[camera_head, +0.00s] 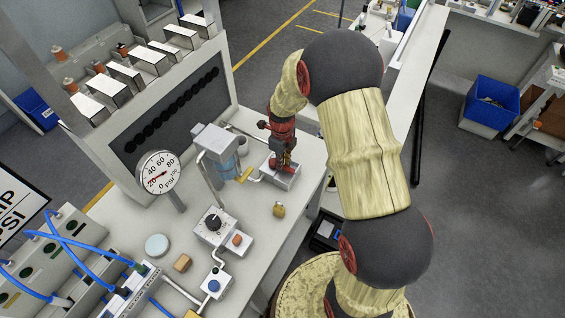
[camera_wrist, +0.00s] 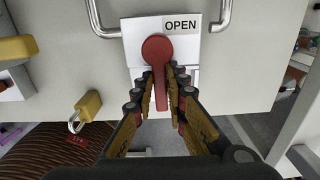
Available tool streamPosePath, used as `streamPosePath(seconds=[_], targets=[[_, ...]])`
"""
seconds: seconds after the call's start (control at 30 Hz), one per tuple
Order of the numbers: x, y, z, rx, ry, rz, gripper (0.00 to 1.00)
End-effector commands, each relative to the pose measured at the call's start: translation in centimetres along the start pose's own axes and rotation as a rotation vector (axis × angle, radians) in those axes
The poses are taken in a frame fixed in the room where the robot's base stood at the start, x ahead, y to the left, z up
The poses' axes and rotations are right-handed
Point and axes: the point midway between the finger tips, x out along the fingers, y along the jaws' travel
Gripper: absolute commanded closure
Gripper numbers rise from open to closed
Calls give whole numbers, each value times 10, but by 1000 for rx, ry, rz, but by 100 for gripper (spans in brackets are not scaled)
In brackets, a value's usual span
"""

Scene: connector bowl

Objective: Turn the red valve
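The red valve (camera_wrist: 157,48) has a round hub and a straight handle. It sits on a white plate (camera_wrist: 135,45) marked OPEN in the wrist view, and the handle points down toward me in that picture. My gripper (camera_wrist: 161,72) has one finger on each side of the handle, with the fingertips very close to it. I cannot tell whether both fingers touch it. In the head view my gripper (camera_head: 284,157) points down over a small white box (camera_head: 282,178) near the bench's right edge, and it mostly hides the valve there.
A brass padlock (camera_wrist: 88,106) lies on the bench near the valve and also shows in the head view (camera_head: 279,210). Metal pipes (camera_wrist: 222,20) curve beside the plate. A pressure gauge (camera_head: 158,172) and a dial box (camera_head: 214,224) stand to the left.

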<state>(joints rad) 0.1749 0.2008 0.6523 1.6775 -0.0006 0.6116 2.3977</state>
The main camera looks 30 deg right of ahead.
Motion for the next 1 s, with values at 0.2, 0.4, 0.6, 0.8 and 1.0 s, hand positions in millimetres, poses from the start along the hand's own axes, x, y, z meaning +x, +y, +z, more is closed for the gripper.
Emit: streamPosePath(seconds=[0.2,0.4,0.6,0.8,1.0], targets=[[2,3,0,-2,2,4,74],[1,1,0,-1,0,2,68],[-1,0,1,-1,-1,0,68],[-21,0,2,-1,-3,-2,68],[-62,0,2,-2,-4,-3,68]])
